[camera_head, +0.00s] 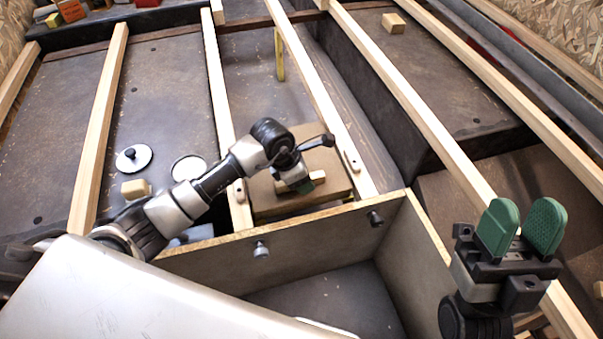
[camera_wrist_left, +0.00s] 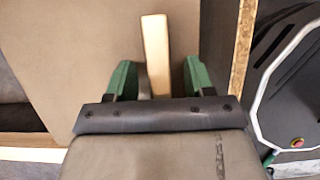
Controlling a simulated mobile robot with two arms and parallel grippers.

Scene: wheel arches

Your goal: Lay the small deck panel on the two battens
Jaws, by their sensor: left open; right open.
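The small deck panel (camera_head: 264,192) is a flat brown board lying between two long pale battens, the left one (camera_head: 217,92) and the right one (camera_head: 312,85). I cannot tell whether its edges rest on them. A pale wooden grip block (camera_head: 317,178) stands on the panel. My left gripper (camera_head: 303,187) is over the panel at this block. In the left wrist view the block (camera_wrist_left: 155,50) stands between the open green fingers, apart from both, with the panel (camera_wrist_left: 90,70) behind it. My right gripper (camera_head: 520,230) is open and empty at the right.
An open box frame (camera_head: 300,238) with dark knobs stands in front of the panel. Small wooden toggles (camera_head: 352,161) sit on the battens. A white round lid (camera_head: 133,158) and a wooden block (camera_head: 136,189) lie at left; another block (camera_head: 393,23) is at the back right.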

